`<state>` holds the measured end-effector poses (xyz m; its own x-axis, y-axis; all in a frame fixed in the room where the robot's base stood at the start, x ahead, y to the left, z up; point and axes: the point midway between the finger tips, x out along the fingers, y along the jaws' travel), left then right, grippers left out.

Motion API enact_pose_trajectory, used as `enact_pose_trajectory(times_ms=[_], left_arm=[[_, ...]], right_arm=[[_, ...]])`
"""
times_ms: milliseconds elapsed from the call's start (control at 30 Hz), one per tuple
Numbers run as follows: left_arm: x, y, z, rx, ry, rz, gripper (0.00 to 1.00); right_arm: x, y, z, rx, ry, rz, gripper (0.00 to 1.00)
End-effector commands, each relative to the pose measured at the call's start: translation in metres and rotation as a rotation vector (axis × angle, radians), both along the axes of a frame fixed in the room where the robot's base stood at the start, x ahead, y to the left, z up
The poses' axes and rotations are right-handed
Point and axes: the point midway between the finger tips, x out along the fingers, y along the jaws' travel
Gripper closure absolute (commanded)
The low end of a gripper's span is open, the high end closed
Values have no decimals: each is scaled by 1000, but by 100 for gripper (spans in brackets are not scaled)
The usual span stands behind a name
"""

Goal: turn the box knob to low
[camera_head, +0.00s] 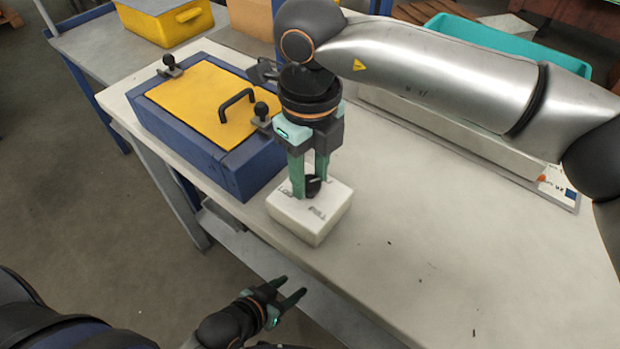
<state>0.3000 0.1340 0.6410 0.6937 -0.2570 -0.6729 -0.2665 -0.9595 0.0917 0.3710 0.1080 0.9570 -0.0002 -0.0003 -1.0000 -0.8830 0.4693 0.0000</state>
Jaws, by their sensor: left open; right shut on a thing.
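The white control box (306,225) sits near the front edge of the pale bench. Its top carries printed labels; one seems to read "FULL", and another at the left is partly covered. The black knob (313,184) stands on top of the box. My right gripper (310,187) reaches down from above and is shut on the knob, with a green finger on either side. The fingers hide part of the knob, and I cannot tell its pointer direction. My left gripper (290,293) is open and empty, low in front of the bench, apart from the box.
A blue box with a yellow lid (195,95), black handle (236,102) and clamps stands left of the control box. A yellow bin (165,20) and a teal tray (470,38) are at the back. The bench right of the box is mostly clear.

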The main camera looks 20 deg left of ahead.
Motion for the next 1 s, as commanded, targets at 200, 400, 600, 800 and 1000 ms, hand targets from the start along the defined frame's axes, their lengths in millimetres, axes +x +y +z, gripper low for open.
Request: enact_pose_trajectory(times_ms=[200, 400, 600, 800, 1000], left_arm=[[7, -3, -3, -2, -13, -7, 50], [7, -2, -8, 0, -15, -8, 50], [4, 1, -11, 2, -10, -4, 50], [0, 1, -14, 3, -4, -2, 50], [1, 2, -14, 3, -7, -3, 50]], right_arm=[[0, 0, -1, 1, -2, 207, 100], [0, 0, -1, 1, -2, 397, 100], [0, 1, 0, 1, -2, 587, 100], [0, 1, 0, 1, -2, 777, 100], [0, 1, 0, 1, -2, 967, 100]])
